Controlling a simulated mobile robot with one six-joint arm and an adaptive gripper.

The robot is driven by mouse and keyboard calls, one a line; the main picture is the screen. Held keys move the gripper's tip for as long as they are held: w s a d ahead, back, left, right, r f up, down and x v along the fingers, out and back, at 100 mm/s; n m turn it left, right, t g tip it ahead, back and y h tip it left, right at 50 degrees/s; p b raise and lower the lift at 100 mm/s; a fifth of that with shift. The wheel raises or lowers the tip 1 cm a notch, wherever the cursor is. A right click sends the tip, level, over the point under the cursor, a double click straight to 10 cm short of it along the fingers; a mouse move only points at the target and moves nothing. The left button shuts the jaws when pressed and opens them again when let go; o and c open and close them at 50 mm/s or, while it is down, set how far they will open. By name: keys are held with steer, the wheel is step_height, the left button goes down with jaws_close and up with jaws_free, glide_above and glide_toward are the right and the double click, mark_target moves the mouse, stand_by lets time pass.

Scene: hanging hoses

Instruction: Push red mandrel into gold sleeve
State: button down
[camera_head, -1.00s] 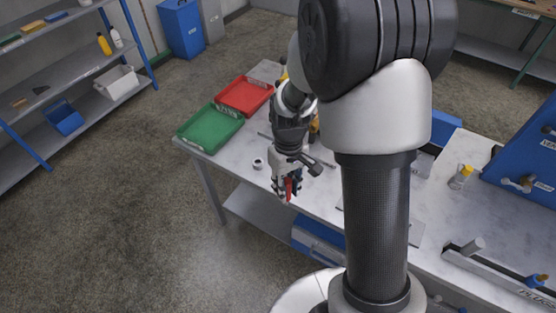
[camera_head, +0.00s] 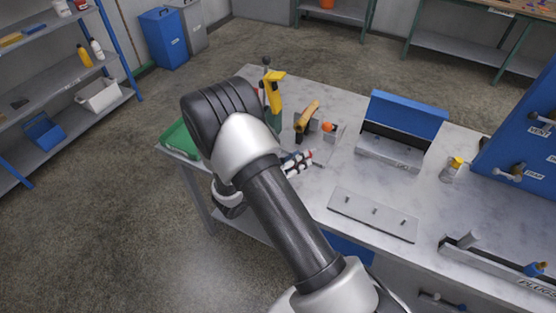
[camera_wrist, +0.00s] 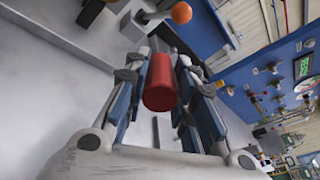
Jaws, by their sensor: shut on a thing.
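The red mandrel (camera_wrist: 160,84) is a plain red cylinder between the fingers of my gripper (camera_wrist: 160,95) in the wrist view, its round end facing the camera. My gripper is shut on it. In the camera_head view, my gripper (camera_head: 298,163) is above the workbench, partly behind my arm, and only a little red shows between its fingers. I cannot make out the gold sleeve for sure in any view. A gold-yellow piece with dark parts (camera_head: 307,116) stands on the bench beyond my gripper, but I cannot tell whether it is the sleeve.
An orange ball (camera_head: 327,127) on a fixture is close to my gripper; it also shows in the wrist view (camera_wrist: 181,12). A grey plate with pegs (camera_head: 372,214), an open blue-lidded box (camera_head: 405,116) and a yellow-capped bottle (camera_head: 453,170) stand right. The green tray (camera_head: 178,139) is left.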

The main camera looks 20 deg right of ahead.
steer(key=w+a+f+n+t+y, duration=0.1)
steer(key=w+a+f+n+t, duration=0.1)
steer(key=w+a+n+t, duration=0.2)
steer(key=shift+w+a+t+b, duration=0.25)
steer(key=shift+w+t, duration=0.25)
steer(key=shift+t, duration=0.5)
steer(key=b+x, duration=0.1)
steer(key=x, duration=0.5)
steer(key=shift+s+r, duration=0.1)
steer(key=shift+b+x, duration=0.9)
steer(key=shift+x, duration=1.25)
stand_by(3.8)
